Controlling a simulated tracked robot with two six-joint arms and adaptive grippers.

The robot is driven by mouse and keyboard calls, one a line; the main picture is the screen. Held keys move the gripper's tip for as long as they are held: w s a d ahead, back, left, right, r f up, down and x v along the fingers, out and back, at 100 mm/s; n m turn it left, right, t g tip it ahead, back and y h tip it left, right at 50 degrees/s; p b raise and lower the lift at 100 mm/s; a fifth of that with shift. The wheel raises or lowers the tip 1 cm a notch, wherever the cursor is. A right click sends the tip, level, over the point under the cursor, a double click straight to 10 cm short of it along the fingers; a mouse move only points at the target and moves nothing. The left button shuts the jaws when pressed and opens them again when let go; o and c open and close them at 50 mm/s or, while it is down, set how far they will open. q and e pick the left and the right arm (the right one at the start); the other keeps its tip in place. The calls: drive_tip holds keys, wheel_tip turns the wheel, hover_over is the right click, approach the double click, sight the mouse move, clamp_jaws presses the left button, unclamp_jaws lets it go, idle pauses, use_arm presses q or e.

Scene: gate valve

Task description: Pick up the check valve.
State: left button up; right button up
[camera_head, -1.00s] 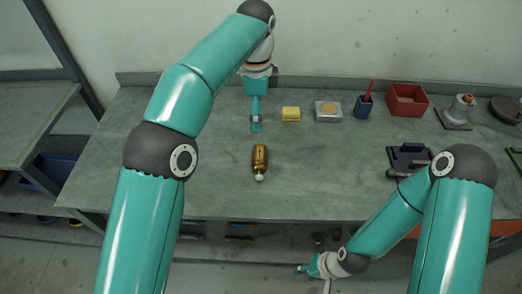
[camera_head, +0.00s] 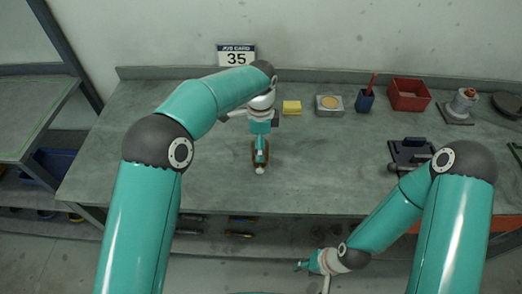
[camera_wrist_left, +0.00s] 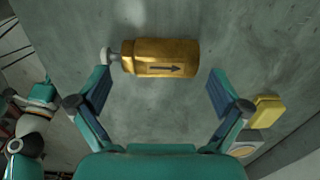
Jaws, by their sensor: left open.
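The check valve (camera_head: 259,164) is a brass-coloured cylinder with a pale tip at its near end, lying on the workbench. In the left wrist view the check valve (camera_wrist_left: 165,57) shows a dark arrow and lies just beyond the fingertips, across the jaw opening. My left gripper (camera_head: 260,150) is over the valve and partly hides it in the head view. In the left wrist view my left gripper (camera_wrist_left: 160,82) is open, with nothing between its fingers. My right gripper (camera_head: 303,265) is low in front of the bench, far from the valve; its jaws are too small to read.
On the grey-green workbench (camera_head: 130,170) stand a yellow sponge (camera_head: 291,107), a metal tin (camera_head: 329,105), a blue cup (camera_head: 364,102) and a red bin (camera_head: 408,95). A dark fixture (camera_head: 408,153) lies at the right. The bench left of the valve is clear.

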use_arm(q)
wheel_tip(320, 180, down, 2)
drive_tip(key=shift+c, duration=0.2)
drive_tip(key=shift+w+r, duration=0.1)
drive_tip(key=c, duration=1)
drive_tip(key=shift+r, duration=0.15)
drive_tip(key=shift+r, duration=0.55)
drive_tip(key=shift+r+p, duration=1.55)
drive_tip(key=shift+r, duration=7.75)
